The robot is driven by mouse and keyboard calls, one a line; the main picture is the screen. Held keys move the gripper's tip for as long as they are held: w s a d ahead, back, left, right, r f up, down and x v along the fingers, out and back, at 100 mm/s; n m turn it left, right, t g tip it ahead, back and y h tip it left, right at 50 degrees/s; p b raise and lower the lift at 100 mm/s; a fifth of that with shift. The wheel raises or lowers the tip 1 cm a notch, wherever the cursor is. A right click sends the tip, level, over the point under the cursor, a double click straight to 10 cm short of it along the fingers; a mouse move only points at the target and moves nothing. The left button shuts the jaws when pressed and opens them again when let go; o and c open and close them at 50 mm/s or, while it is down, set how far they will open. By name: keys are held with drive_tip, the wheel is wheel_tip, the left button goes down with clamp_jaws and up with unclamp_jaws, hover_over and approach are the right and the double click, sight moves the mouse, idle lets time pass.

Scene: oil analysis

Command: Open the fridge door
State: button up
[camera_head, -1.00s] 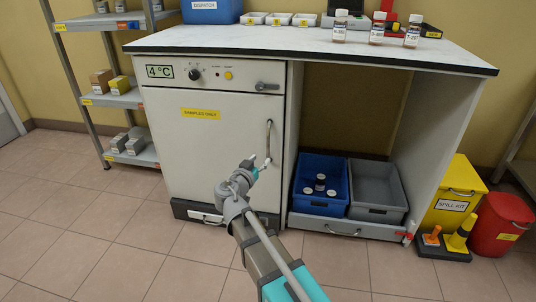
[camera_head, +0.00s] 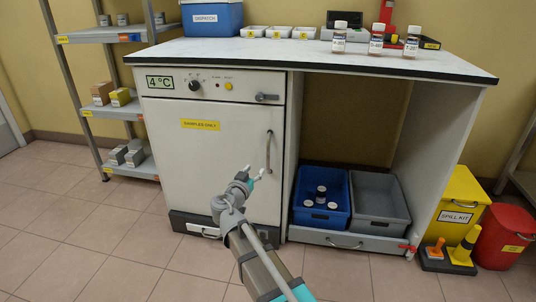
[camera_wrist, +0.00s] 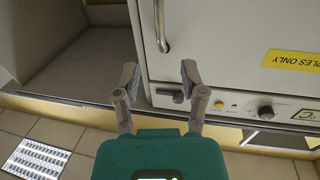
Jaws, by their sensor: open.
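The fridge (camera_head: 205,160) is a white cabinet under the bench with a "4 °C" label and a yellow "SAMPLES ONLY" label. Its door is shut. A vertical bar handle (camera_head: 268,150) is on the door's right side; it also shows in the wrist view (camera_wrist: 160,28). A small grey latch (camera_head: 267,97) sits above it and shows in the wrist view too (camera_wrist: 170,95). My gripper (camera_head: 255,172) is open and empty, in front of the door near the handle's lower end. In the wrist view its fingers (camera_wrist: 159,73) are spread, with the handle beyond them, apart from both.
Right of the fridge, a blue bin (camera_head: 309,215) holding several bottles and a grey bin (camera_head: 374,220) stand on a low shelf. A yellow spill kit (camera_head: 458,203) is farther right. A metal rack (camera_head: 84,90) stands left. The floor before the fridge is clear.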

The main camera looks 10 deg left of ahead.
hover_over(268, 167)
drive_tip(key=shift+w, duration=0.35)
idle(0.4)
clamp_jaws()
